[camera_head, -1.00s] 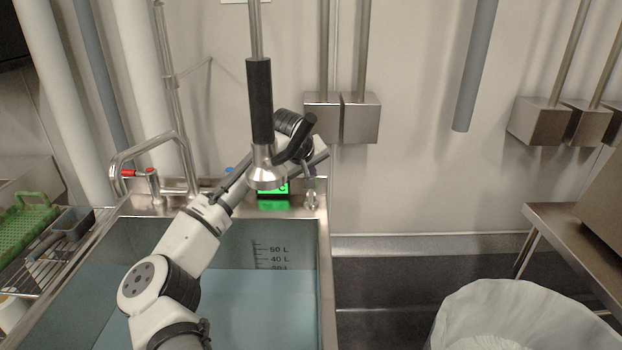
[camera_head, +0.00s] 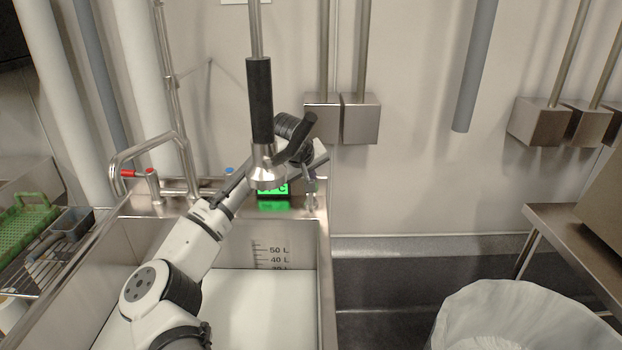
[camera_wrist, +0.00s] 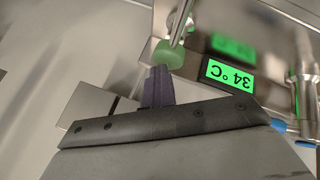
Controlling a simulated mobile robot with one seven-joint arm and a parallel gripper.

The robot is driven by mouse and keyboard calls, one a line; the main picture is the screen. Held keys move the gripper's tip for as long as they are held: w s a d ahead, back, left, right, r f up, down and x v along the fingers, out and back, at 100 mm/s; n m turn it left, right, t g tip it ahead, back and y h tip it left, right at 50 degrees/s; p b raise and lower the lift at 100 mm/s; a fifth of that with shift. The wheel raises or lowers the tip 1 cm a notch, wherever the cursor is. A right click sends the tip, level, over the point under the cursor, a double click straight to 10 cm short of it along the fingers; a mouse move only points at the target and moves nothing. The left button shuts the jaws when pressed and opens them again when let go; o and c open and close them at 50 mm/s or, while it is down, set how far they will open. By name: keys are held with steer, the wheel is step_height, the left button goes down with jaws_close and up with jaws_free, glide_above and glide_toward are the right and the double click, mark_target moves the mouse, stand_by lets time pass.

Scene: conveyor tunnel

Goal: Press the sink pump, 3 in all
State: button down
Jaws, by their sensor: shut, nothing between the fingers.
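The sink pump (camera_head: 311,202) is a small metal dispenser on the sink's back ledge, right of the green-lit display. In the wrist view, a green translucent part with a metal stem, seemingly the pump (camera_wrist: 172,54), is just beyond my fingertips. My gripper (camera_wrist: 159,70) is shut and empty, with its dark fingers together. The fingertips appear at or touching the green part; exact contact cannot be told. In the head view, my gripper (camera_head: 310,178) points down right above the pump, partly hidden by my wrist and the hanging spray head.
The spray head (camera_head: 265,165) hangs in front of my wrist. The sink (camera_head: 322,270) holds white liquid. The display (camera_wrist: 231,75) reads 34 °C. A faucet (camera_head: 150,165) with a red handle stands left. A lined bin (camera_head: 520,310) is at lower right.

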steer(key=shift+r+p, duration=1.2)
steer(key=shift+r, duration=0.1)
steer(key=shift+r, duration=0.1)
step_height(320, 180, up, 5)
steer(key=p, duration=0.4)
stand_by(2.1)
